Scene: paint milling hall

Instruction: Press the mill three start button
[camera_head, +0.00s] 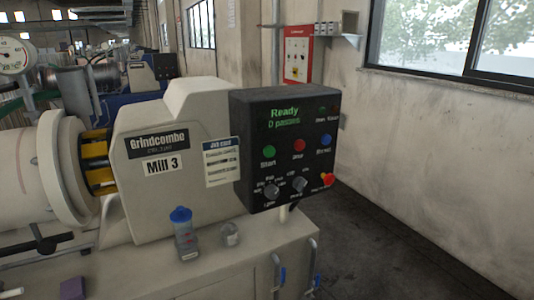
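The Mill 3 machine (184,113) stands in the left half of the view, with a "Mill 3" label under its Grindcombe plate. Its dark control panel (251,140) is at the middle, with a lit green display (284,115) reading "Ready" and a second line I cannot read surely. The green start button (269,151) is at the panel's left, above the word "Start". A red button (298,146) and a blue button (326,140) sit to its right. Two knobs and a red emergency button (328,179) are below. Neither of my grippers is in view.
The floor right of the mill is clear.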

